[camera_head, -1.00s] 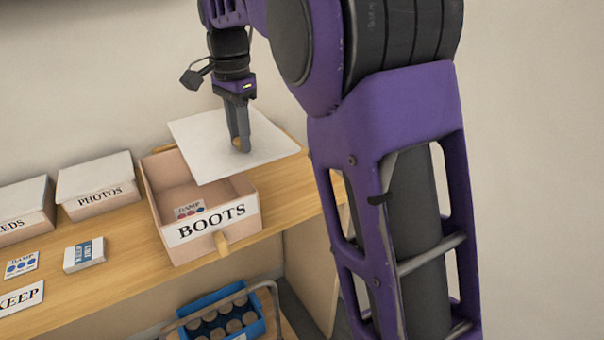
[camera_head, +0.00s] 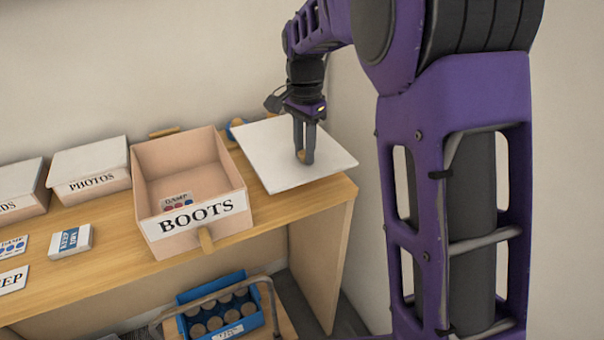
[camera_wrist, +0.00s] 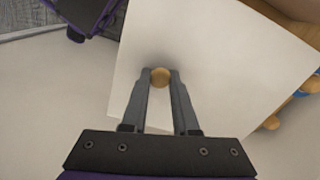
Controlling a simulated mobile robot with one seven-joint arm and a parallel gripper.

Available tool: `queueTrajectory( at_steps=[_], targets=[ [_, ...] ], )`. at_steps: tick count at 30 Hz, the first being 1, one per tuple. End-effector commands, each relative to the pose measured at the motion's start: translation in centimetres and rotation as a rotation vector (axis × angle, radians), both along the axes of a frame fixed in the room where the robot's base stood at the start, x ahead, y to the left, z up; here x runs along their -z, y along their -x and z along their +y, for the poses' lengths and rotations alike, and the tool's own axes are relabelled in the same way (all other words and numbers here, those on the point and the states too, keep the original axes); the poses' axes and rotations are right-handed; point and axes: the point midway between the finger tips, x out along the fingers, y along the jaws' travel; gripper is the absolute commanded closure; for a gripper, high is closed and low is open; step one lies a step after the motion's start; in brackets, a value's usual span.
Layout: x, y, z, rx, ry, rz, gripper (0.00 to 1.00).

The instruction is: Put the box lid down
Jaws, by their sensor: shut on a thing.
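The box lid (camera_head: 285,152) is a flat white square panel over the right end of the wooden shelf, to the right of the open BOOTS box (camera_head: 190,187). Its right corner reaches past the shelf's end. My gripper (camera_head: 305,160) points down and is shut on the lid's round wooden knob. The knob (camera_wrist: 160,76) shows between the fingers in the wrist view, with the lid (camera_wrist: 215,60) spread beneath it. I cannot tell whether the lid touches the shelf. The BOOTS box is uncovered, with a small DAMP card (camera_head: 177,201) inside.
The PHOTOS box (camera_head: 90,172) stands closed to the left. A small white and blue packet (camera_head: 71,241) lies in front of it. A blue crate of round things (camera_head: 222,306) sits below. A blue and wooden item (camera_head: 236,128) is behind the lid. A wall is close on the right.

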Motion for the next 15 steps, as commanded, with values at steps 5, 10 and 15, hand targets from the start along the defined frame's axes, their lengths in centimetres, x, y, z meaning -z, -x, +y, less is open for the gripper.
queueTrajectory(
  at_steps=[5, 10, 15],
  targets=[
    [2.1, 0.0, 0.0, 0.001, 0.0, 0.0, 1.0],
    [4.8, 0.0, 0.0, 0.001, 0.0, 0.002, 1.0],
    [6.8, 0.0, 0.0, 0.001, -0.001, -0.001, 1.0]
  ],
)
